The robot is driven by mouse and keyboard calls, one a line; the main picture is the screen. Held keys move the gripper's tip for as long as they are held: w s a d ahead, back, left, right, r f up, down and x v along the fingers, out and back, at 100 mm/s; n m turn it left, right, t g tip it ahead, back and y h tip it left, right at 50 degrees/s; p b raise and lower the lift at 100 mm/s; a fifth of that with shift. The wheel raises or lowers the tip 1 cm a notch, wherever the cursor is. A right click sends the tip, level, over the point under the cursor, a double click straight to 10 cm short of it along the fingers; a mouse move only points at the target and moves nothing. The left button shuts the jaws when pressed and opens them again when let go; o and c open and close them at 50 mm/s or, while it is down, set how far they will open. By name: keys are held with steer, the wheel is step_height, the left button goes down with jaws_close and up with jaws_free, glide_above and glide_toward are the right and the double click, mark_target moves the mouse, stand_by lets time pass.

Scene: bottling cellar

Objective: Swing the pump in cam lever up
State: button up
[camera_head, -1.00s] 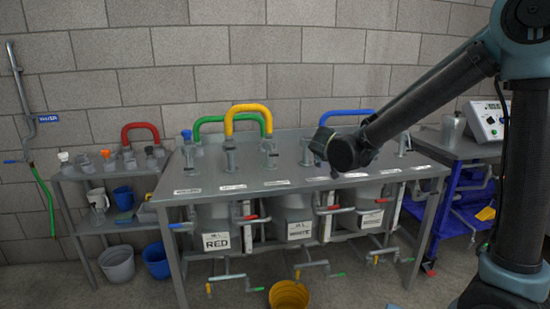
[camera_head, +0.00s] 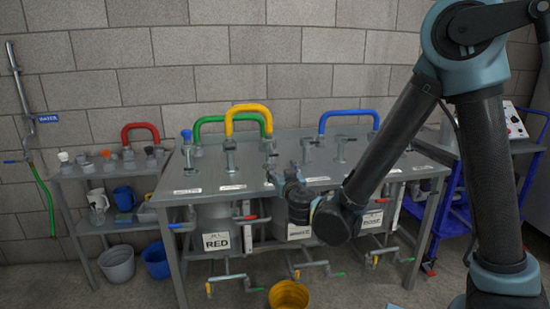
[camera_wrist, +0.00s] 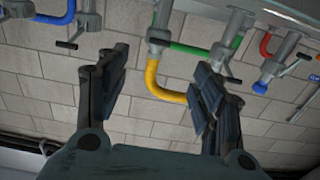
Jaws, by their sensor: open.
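Several upright metal fittings with small side levers stand along the steel bench top. I cannot read which label marks pump in, so I cannot tell its cam lever for sure. One fitting (camera_head: 230,158) carries the front end of the yellow hose (camera_head: 247,108); another fitting (camera_head: 307,150) stands further right, below the blue hose (camera_head: 348,114). My gripper (camera_head: 274,176) is over the front of the bench, beside the middle fittings. In the wrist view the picture is turned over; my open, empty gripper (camera_wrist: 160,70) has the yellow hose (camera_wrist: 165,92) beyond its fingers, with levers apart from them.
The steel bench (camera_head: 160,197) has tanks, valves and handles below its front edge. A green hose (camera_head: 204,121) arches beside the yellow one. A side shelf (camera_head: 75,173) with a red hose (camera_head: 140,127) stands left; a blue cart (camera_head: 452,208) stands right. A yellow bucket (camera_head: 289,294) is on the floor.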

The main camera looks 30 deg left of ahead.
mark_target(274, 154)
steer(key=x, duration=1.4)
steer(key=shift+w+a, duration=0.1)
steer(key=shift+w, duration=0.1)
jaws_close()
